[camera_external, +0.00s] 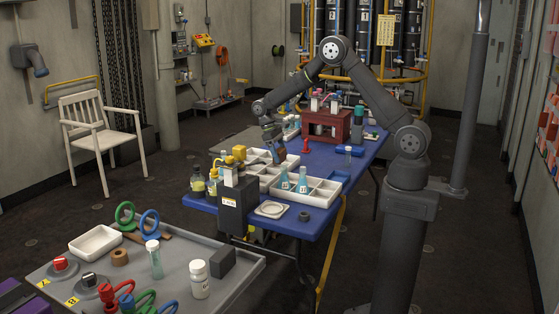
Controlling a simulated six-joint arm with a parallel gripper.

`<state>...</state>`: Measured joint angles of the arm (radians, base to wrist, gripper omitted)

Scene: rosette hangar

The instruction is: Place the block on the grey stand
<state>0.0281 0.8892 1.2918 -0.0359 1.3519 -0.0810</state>
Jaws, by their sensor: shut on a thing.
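My gripper (277,148) hangs over the far side of the blue table (320,209), above the white compartment trays. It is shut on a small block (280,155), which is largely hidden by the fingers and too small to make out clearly. A dark grey box-shaped piece (222,262) sits on the right of the near grey table; it may be the grey stand, but I cannot tell for certain. My gripper is well apart from it, farther back and higher.
A white divided tray (318,190) holds conical flasks. A tall dark box (238,205) with yellow parts stands at the blue table's near edge. A red rack (327,124) stands farther back. The near table (190,270) holds a white tray (95,242), bottles and coloured rings.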

